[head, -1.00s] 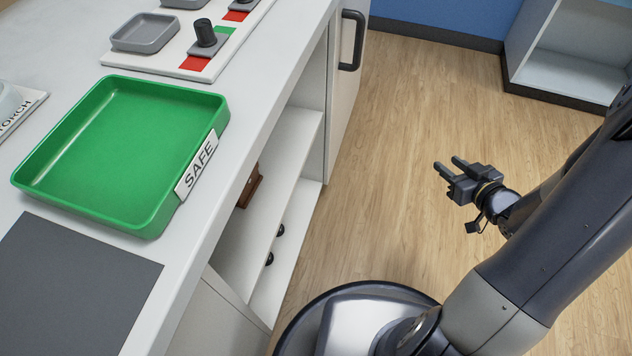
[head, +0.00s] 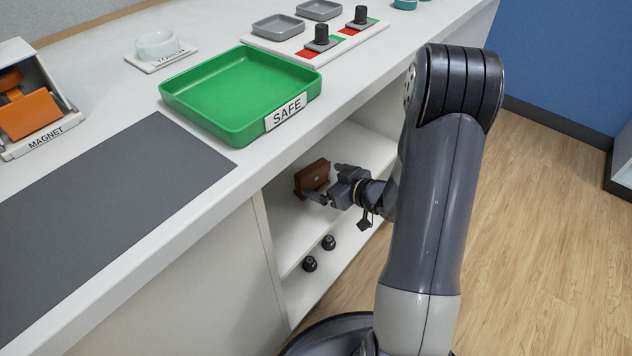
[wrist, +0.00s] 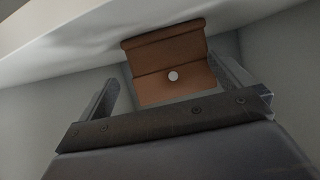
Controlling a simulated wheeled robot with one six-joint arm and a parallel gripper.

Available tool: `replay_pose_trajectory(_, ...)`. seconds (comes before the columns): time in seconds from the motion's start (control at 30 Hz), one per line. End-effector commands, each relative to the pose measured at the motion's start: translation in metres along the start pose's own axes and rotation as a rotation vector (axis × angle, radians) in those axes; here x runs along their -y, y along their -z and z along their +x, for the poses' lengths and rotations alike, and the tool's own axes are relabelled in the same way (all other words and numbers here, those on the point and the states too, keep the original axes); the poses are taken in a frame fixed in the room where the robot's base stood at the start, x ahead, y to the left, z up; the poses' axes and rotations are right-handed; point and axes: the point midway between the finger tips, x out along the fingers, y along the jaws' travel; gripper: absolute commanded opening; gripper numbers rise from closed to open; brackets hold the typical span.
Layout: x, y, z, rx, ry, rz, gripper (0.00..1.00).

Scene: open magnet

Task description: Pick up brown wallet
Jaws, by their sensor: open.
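The brown wallet (head: 312,178) stands on the upper shelf of the open cabinet, below the counter. In the wrist view the wallet (wrist: 172,66) is a folded brown shape with a round light stud, ahead of the jaws. My gripper (head: 330,182) reaches into the cabinet from the right, with its fingers at the wallet. In the wrist view my gripper (wrist: 168,92) is open, one finger to each side of the wallet. I cannot tell whether either finger touches it.
The shelf (head: 295,238) is below the white counter (head: 215,185), whose edge overhangs it. Two black knobs (head: 310,263) sit on the lower shelf. A green tray marked SAFE (head: 245,88) and an orange device marked MAGNET (head: 30,112) stand on the counter.

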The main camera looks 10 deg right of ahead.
Motion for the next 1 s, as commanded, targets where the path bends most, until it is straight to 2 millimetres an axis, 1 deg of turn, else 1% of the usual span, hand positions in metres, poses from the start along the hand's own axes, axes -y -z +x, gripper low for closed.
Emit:
replay_pose_trajectory(0.2,0.0,0.0,0.001,0.0,-0.001,0.001,1.0)
replay_pose_trajectory(0.27,0.0,0.0,0.004,-0.001,0.0,0.0,1.0)
replay_pose_trajectory(0.5,0.002,0.005,0.039,0.0,0.002,-0.001,1.0)
replay_pose_trajectory(0.6,0.001,0.006,0.049,-0.001,0.0,-0.002,1.0)
replay_pose_trajectory(0.7,0.001,0.007,0.053,0.0,-0.001,0.0,1.0)
replay_pose_trajectory(0.87,0.001,0.007,0.052,0.0,-0.002,0.001,1.0)
replay_pose_trajectory(0.9,0.001,0.007,0.052,0.0,-0.002,0.001,0.99)
replay_pose_trajectory(1.0,0.001,0.007,0.052,0.0,-0.002,0.001,0.91)
